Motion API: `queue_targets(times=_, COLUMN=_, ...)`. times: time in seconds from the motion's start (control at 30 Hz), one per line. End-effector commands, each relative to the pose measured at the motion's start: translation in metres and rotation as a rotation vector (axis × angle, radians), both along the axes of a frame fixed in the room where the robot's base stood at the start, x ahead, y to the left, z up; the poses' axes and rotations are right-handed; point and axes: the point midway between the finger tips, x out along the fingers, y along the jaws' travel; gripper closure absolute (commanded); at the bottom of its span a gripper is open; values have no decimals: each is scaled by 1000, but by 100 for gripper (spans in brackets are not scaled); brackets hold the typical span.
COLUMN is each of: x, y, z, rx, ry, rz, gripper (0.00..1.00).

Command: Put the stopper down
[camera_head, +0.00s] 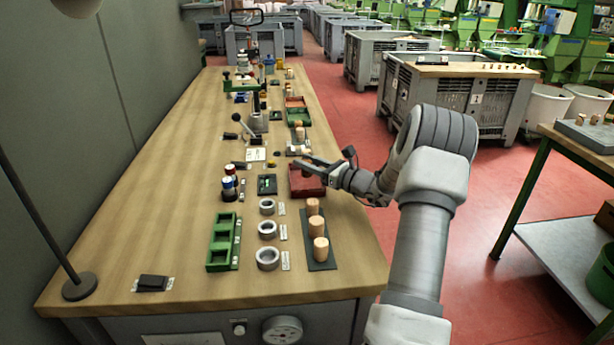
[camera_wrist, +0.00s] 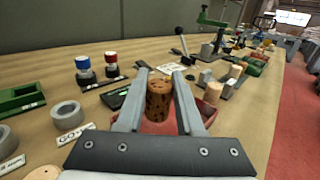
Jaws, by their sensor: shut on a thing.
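My gripper (camera_wrist: 161,88) is shut on a brown cork stopper (camera_wrist: 158,108) with dark speckles, which stands upright between the two fingers in the wrist view. Behind and below it is a red tray (camera_wrist: 206,112). In the head view, my gripper (camera_head: 314,164) is over the red tray (camera_head: 309,191), at the right side of the bench. The held stopper is hard to make out there. I cannot tell whether its bottom touches the tray floor.
Several pale stoppers (camera_head: 314,225) stand on a dark strip in front of the tray. Grey rings (camera_head: 267,258) and a green tray (camera_head: 218,256) lie to the left. More pale stoppers (camera_wrist: 236,71) stand beyond the tray. The bench's front left is mostly clear.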

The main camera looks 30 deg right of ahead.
Motion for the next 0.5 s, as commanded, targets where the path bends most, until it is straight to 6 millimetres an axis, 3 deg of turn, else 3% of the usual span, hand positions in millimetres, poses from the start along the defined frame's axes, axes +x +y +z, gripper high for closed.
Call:
queue_targets(times=0.27, x=0, y=1, z=-37, rx=2, ry=2, rz=1, gripper=100)
queue_targets(times=0.5, x=0, y=0, z=-39, rx=-1, ry=0, rz=0, gripper=100)
